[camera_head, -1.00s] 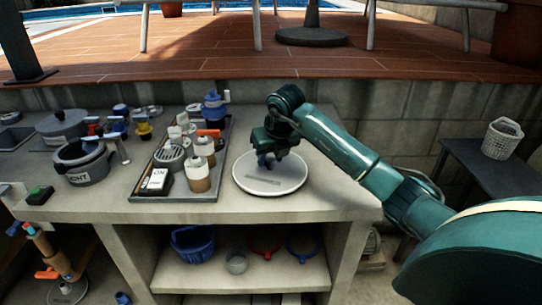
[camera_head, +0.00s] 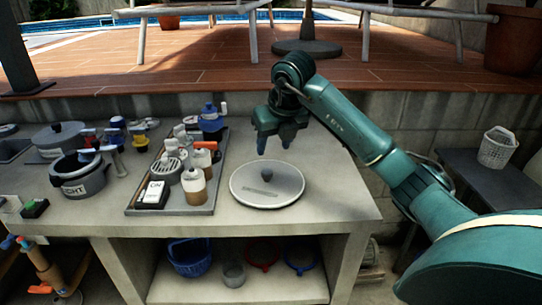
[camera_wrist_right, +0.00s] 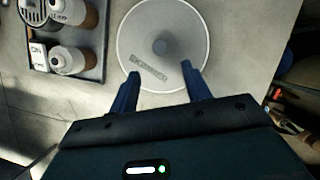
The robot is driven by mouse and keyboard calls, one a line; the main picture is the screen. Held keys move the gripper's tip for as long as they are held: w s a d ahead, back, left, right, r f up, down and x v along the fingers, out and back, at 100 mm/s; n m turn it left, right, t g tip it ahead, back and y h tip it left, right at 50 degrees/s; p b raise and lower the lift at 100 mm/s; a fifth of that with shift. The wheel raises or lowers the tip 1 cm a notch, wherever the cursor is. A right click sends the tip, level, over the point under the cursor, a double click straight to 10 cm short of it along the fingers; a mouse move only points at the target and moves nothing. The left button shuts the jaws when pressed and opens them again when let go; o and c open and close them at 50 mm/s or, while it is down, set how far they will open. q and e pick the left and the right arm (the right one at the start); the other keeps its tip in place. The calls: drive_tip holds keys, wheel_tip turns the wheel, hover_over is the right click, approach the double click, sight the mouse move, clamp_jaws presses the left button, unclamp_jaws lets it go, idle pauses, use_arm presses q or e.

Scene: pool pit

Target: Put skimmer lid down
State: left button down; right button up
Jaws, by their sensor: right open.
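The skimmer lid (camera_head: 285,192) is a round pale disc with a dark knob and lettering. It lies flat on the grey counter, to the right of the tray. It also shows in the right wrist view (camera_wrist_right: 190,25), where the lettering reads "SKIMMER". My right gripper (camera_head: 274,148) is open and empty above the lid, its fingers apart from the knob. Its two blue fingers also show in the right wrist view (camera_wrist_right: 161,72), at the near side of the lid. My left gripper is not in view.
A grey tray (camera_head: 200,208) with bottles and small devices stands just left of the lid. Pots (camera_head: 82,176) stand farther left. The counter (camera_head: 335,205) is bare to the right of the lid. A shelf below holds a blue basket (camera_head: 189,257).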

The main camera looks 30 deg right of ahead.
drive_tip(key=shift+v, duration=0.85)
